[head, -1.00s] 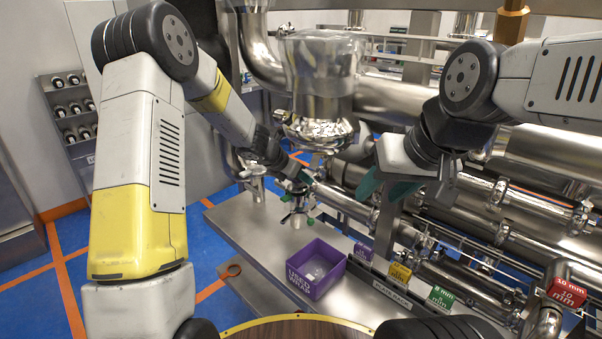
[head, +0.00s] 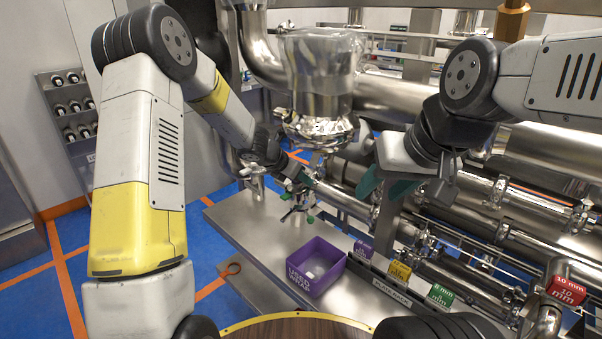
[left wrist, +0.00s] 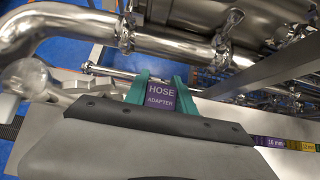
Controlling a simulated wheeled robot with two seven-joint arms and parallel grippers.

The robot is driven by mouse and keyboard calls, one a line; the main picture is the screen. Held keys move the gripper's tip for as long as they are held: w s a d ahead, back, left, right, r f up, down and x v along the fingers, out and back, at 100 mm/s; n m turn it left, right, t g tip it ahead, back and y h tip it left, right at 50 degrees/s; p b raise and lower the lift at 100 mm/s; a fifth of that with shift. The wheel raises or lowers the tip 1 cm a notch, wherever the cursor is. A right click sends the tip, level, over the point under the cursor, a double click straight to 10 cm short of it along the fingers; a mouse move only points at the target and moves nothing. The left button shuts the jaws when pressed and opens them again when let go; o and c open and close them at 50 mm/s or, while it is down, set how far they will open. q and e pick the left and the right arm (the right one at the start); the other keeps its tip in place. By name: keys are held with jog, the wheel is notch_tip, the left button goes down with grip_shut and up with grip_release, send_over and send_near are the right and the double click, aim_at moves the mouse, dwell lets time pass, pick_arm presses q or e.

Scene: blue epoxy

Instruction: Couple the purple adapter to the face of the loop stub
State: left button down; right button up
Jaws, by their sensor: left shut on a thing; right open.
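My left gripper (head: 304,180) is shut on the purple adapter, below the glassy vessel in the head view. In the left wrist view the adapter (left wrist: 162,95) shows its purple face, lettered HOSE ADAPTER, between the teal fingers (left wrist: 161,90). In the head view the adapter is too small and covered to make out. Metal fittings with green ends (head: 299,207) show just below the left gripper; I cannot tell what they join. I cannot single out the loop stub or its face with certainty. My right gripper (head: 386,187) is open and empty, to the right of the left one.
A purple USED WRAP box (head: 316,266) stands on the steel bench (head: 240,222), with clear bench left of it. Purple, yellow and green label blocks (head: 399,272) line the bench's right edge. A red 10 mm block (head: 566,291) is further right. Steel pipes (head: 440,208) crowd the right.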

pick_arm(q)
jog(key=shift+r, duration=0.4)
jog(key=c, duration=1)
grip_release()
jog(key=shift+o, duration=0.2)
jog(key=shift+v, duration=2.5)
jog(key=shift+r, duration=0.1)
jog(key=v, duration=0.7)
jog(key=shift+s+a+r, duration=0.2)
jog(key=shift+r, duration=0.05)
